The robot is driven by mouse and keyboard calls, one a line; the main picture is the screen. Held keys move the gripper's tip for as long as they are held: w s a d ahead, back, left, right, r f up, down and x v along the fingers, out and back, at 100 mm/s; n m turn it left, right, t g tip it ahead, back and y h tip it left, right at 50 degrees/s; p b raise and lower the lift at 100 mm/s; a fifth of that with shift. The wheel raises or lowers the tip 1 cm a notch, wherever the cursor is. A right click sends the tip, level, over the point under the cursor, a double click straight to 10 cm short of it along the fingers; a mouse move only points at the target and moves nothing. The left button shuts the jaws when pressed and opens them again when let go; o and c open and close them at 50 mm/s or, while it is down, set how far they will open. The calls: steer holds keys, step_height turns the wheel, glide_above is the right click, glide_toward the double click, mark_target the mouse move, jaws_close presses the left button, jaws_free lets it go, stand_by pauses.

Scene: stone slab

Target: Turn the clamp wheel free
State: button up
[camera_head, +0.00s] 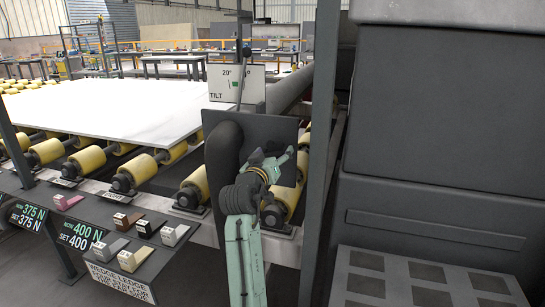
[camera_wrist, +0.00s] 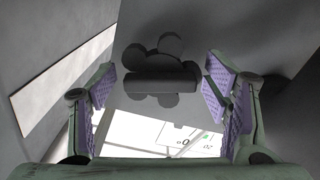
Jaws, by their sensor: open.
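The clamp wheel (camera_wrist: 170,46), a dark grey knob with several rounded lobes, shows in the wrist view in front of a grey panel. A dark rounded bar crosses its middle. My gripper (camera_wrist: 159,75) is open, with one purple-padded finger to the left of the wheel and one to the right. In the head view my gripper (camera_head: 284,158) is at the end of the green arm, in front of a dark upright panel (camera_head: 275,130). I cannot make out the wheel there.
A white tilt sign (camera_head: 224,84) with a lever stands behind the panel. A pale slab (camera_head: 110,105) rests on yellow rollers (camera_head: 86,160) at left. Several small blocks sit on the front ledge (camera_head: 75,210). A dark post (camera_head: 321,150) and large grey housing (camera_head: 440,150) stand close on the right.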

steer(key=v, duration=1.2)
